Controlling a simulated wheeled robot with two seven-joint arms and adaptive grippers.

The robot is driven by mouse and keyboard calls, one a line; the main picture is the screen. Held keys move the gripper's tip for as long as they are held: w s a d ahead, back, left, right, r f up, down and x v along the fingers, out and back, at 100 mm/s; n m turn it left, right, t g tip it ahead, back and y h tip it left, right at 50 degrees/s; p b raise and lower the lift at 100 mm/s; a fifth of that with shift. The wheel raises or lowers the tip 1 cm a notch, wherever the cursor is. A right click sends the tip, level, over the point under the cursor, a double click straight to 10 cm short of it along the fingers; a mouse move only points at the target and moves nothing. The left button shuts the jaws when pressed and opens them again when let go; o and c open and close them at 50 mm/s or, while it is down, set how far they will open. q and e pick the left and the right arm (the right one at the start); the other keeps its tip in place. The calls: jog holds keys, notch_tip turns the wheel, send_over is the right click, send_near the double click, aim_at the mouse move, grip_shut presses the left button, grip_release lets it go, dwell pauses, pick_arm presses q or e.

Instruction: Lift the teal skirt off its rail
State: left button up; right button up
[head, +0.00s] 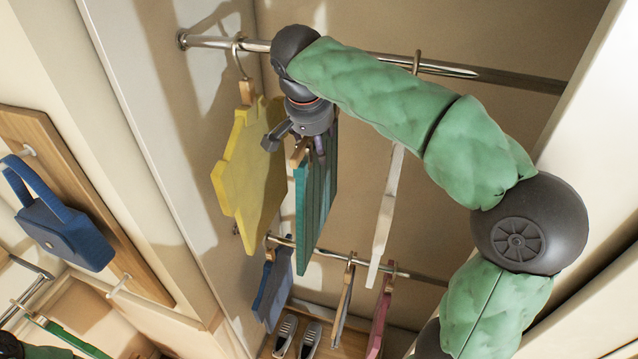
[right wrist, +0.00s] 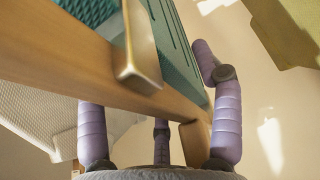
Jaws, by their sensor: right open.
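The teal skirt (head: 316,205) hangs in the closet from a wooden hanger (head: 300,152) below the upper rail (head: 445,67). My right arm hides its hook and the rail there. My right gripper (head: 310,143) is at the top of the skirt, by the hanger. In the right wrist view, the purple fingers are spread apart on both sides of the hanger's wooden bar (right wrist: 75,60), with a metal clip on it. The teal cloth (right wrist: 175,45) shows beyond the bar. I cannot tell whether any finger touches it. My left gripper is out of view.
A yellow garment (head: 250,165) hangs close on the left and a white one (head: 386,215) on the right. A lower rail (head: 420,278) carries several garments, with shoes (head: 298,335) below. A blue bag (head: 62,225) hangs on the left panel.

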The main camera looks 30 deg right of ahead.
jog(key=shift+s, duration=0.15)
jog(key=c, duration=0.3)
grip_shut()
jog(key=shift+r, duration=0.1)
jog(key=shift+r, duration=0.1)
